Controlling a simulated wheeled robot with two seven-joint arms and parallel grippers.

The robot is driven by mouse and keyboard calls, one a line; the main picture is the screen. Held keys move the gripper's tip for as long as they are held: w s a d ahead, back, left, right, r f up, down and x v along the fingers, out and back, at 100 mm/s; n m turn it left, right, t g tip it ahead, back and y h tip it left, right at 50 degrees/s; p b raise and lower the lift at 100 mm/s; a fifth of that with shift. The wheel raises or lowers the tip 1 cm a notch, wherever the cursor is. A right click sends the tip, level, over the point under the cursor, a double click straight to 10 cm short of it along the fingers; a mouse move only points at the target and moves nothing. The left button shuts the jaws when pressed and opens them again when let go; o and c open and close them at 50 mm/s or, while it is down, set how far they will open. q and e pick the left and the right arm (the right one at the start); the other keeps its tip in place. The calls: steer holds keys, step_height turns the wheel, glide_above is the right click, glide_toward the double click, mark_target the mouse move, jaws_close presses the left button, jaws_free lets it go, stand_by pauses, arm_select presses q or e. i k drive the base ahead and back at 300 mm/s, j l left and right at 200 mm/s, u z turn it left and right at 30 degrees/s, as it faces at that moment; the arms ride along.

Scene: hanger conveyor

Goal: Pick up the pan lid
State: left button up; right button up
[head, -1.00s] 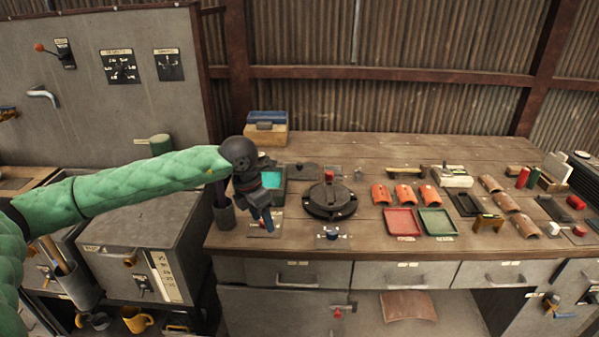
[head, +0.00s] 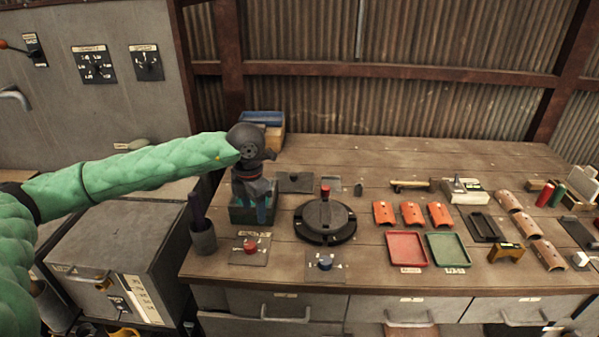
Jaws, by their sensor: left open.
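A dark round lid with a red knob (head: 325,217) lies on the wooden workbench, on a wider dark round base; I take it to be the pan lid. My left gripper (head: 262,212) points down to the left of the lid, in front of or above a dark green box (head: 240,215). It is open, with nothing seen between its fingers, and apart from the lid. The gripper hides part of the box. My right gripper is not in view.
A dark cup (head: 203,236) stands at the left corner. Orange curved pieces (head: 412,213), a red tray (head: 406,250) and a green tray (head: 447,249) lie right of the lid.

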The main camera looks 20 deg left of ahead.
mark_target(288, 181)
steer(key=i, duration=0.95)
